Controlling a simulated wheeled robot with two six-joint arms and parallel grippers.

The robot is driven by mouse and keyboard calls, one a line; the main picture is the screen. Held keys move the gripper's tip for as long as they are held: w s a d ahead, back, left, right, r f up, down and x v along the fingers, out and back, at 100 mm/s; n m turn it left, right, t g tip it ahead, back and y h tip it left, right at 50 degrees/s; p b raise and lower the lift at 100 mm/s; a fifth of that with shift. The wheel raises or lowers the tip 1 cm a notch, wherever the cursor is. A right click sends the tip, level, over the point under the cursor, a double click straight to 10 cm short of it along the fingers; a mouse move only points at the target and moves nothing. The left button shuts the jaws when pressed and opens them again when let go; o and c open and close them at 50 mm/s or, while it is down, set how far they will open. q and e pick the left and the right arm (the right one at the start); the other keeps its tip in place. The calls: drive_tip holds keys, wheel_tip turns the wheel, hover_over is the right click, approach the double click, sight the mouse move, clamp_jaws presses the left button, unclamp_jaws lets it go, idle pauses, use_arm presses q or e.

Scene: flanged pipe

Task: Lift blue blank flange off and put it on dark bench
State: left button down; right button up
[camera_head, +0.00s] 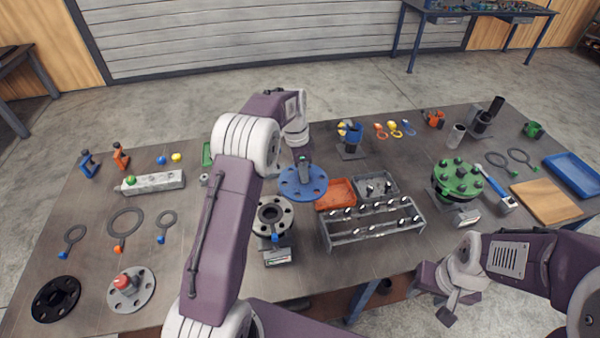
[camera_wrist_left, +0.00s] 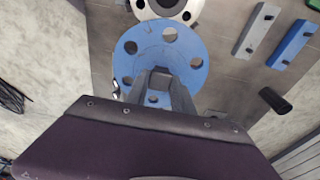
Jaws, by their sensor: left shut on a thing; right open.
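The blue blank flange (camera_head: 303,184) is a round disc with bolt holes, beyond and right of the open pipe flange (camera_head: 272,215). My left gripper (camera_head: 303,172) is shut on its upper middle. In the left wrist view the fingers (camera_wrist_left: 158,86) are over the blue flange (camera_wrist_left: 187,48), and the pale pipe flange (camera_wrist_left: 168,6) shows at the top edge. The blue flange is off the pipe; its height above the dark bench (camera_head: 190,255) is hard to tell. My right gripper (camera_head: 447,306) is open and empty near the bench's front edge.
An orange tray (camera_head: 336,194) and a grey socket rack (camera_head: 372,228) stand right of the blue flange. A green flange (camera_head: 458,178) stands farther right.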

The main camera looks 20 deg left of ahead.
use_arm(q)
drive_tip(key=shift+r, duration=0.1)
wheel_tip(320, 180, up, 5)
drive_tip(key=p, duration=0.4)
drive_tip(key=shift+p, duration=0.4)
drive_tip(key=shift+w, duration=0.1)
